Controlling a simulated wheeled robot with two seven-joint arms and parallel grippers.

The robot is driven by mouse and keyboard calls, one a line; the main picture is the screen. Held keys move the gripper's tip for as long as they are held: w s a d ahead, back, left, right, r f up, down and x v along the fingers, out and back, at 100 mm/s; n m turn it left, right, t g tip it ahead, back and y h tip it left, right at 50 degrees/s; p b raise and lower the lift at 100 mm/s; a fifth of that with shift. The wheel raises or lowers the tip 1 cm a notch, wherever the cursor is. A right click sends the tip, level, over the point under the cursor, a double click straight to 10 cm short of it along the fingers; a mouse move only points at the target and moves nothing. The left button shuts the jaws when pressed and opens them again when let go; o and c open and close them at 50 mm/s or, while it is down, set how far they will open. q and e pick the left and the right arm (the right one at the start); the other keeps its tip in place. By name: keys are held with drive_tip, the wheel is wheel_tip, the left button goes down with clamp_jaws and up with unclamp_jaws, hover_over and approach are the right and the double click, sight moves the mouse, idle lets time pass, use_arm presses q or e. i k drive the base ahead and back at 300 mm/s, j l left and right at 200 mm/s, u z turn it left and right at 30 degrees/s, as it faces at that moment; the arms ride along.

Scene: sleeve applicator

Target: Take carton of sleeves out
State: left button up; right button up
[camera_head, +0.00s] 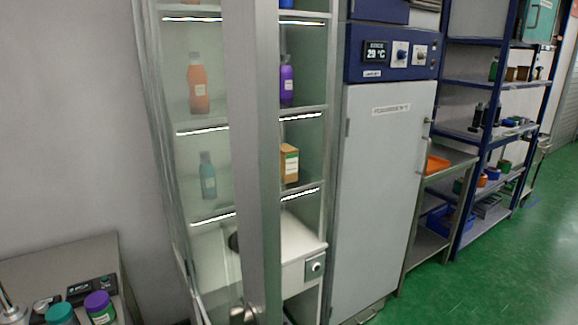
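A brown carton (289,163) with a pale label and some green on it stands upright on a middle shelf of the tall glass-fronted cabinet (313,111). Its label is too small to read, so I cannot confirm that it holds sleeves. The cabinet's glass door has a thick grey frame (254,150) that stands in front of the shelves, and the door looks swung open towards me. The frame hides a strip of the shelves just left of the carton. The carton's right side shows unobstructed. Neither of my grippers is in view.
Orange (198,84), purple (287,80) and teal (208,175) bottles stand on the cabinet shelves. A white incubator (378,190) adjoins on the right, then racks (470,135). Green floor (490,270) is clear at right.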

sight(289, 154)
drive_tip(key=i+l+u, duration=0.1)
drive_tip(key=l, duration=0.4)
drive_tip(key=i+l+u, duration=0.15)
drive_tip(key=l, duration=0.4)
drive_tip(key=i+l+u, duration=0.1)
drive_tip(key=l, duration=0.4)
drive_tip(key=i+l+u, duration=0.15)
drive_tip(key=l, duration=0.4)
